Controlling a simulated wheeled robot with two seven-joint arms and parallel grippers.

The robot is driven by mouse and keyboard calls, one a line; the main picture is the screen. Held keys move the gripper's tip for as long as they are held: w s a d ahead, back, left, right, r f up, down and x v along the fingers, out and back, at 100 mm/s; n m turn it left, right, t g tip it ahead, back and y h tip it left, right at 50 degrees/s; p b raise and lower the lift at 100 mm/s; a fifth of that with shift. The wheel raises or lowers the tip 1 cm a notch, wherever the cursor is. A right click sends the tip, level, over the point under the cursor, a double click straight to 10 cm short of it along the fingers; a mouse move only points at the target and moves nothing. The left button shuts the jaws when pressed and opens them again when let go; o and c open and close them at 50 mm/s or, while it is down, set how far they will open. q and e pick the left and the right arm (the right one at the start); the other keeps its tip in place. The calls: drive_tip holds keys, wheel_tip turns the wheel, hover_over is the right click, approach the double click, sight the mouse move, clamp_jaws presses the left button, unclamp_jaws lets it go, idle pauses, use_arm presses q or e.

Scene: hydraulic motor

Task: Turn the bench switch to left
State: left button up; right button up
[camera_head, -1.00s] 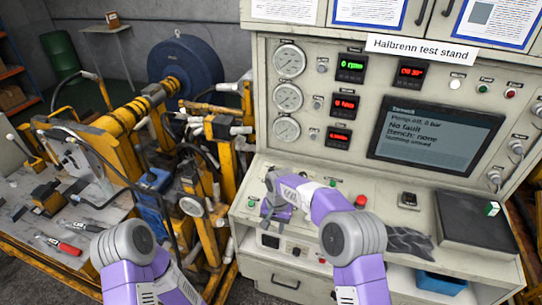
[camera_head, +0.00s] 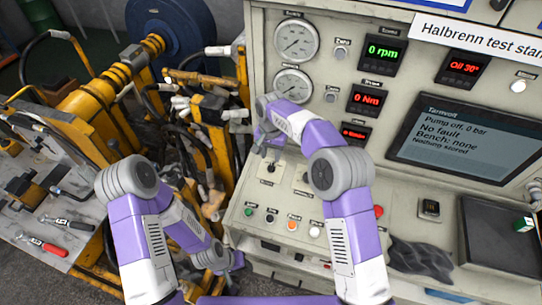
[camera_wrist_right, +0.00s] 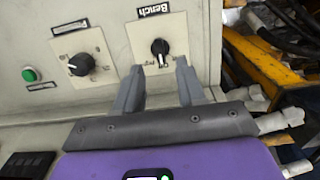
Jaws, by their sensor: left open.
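The bench switch is a black knob on a pale square plate; it shows in the right wrist view (camera_wrist_right: 160,48) under a "Bench" label and in the head view (camera_head: 271,168). In the head view my right gripper (camera_head: 268,147) is right above the knob. My left gripper (camera_head: 230,262) is open and empty, low beside the console's front left corner.
A second black knob (camera_wrist_right: 81,64) is beside the bench switch. Several buttons, including a green one (camera_head: 249,211), line the console's front edge. A red button (camera_head: 378,211) and dark cloth (camera_head: 420,258) are to the right. Yellow machinery (camera_head: 85,130) stands close on the left.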

sight(271, 165)
wheel_tip(271, 165, down, 6)
idle(0.4)
clamp_jaws()
